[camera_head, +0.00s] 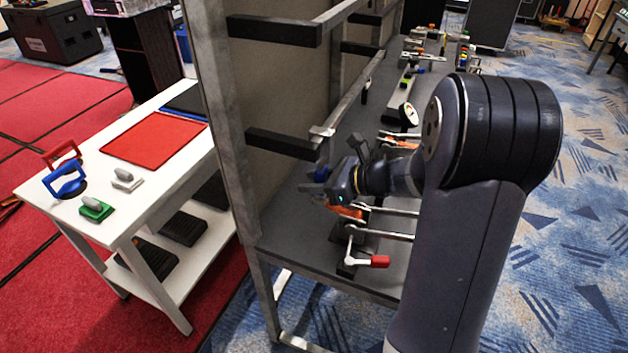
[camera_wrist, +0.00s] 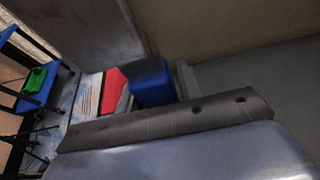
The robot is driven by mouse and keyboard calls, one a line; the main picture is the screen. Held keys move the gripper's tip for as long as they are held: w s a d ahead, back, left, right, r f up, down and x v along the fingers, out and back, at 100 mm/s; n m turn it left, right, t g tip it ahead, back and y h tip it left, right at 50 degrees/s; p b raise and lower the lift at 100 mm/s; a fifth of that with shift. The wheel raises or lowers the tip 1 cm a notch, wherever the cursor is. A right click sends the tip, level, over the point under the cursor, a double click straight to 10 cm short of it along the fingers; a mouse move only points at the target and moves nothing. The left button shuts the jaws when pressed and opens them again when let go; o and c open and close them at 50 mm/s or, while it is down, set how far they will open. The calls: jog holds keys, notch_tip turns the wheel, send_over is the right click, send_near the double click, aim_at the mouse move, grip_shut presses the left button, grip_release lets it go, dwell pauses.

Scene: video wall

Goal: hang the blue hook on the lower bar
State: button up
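The lower bar (camera_head: 354,96) is a grey rail on the upright wall frame in the head view. It runs from front to back, level with the lower black arms. My gripper (camera_head: 317,187) is below and in front of the bar's near end, above the grey bench. A small blue piece, which I take as the blue hook (camera_head: 322,173), is at my fingertips and apart from the bar. In the wrist view it is a blue block (camera_wrist: 152,84) just beyond a dark finger. My gripper appears shut on it; the hook's full shape and the other finger are hidden.
An upper bar (camera_head: 340,12) runs above. A lower black arm (camera_head: 284,144) juts out near my gripper. The grey bench (camera_head: 290,222) holds clamps, including a red-handled one (camera_head: 378,261). A white table (camera_head: 140,190) with red and blue handles stands left.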

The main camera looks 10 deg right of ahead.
jog(key=o, duration=0.3)
jog(key=v, duration=1)
jog(key=shift+s+d+r, duration=0.15)
jog(key=shift+s+d, duration=0.05)
jog(key=shift+d, duration=0.1)
jog(key=x, duration=0.3)
jog(key=r+p+x, duration=0.1)
jog(key=x, duration=0.6)
jog(key=shift+w+a+r, duration=0.2)
jog(key=shift+a+r, duration=0.1)
jog(key=shift+a, duration=0.05)
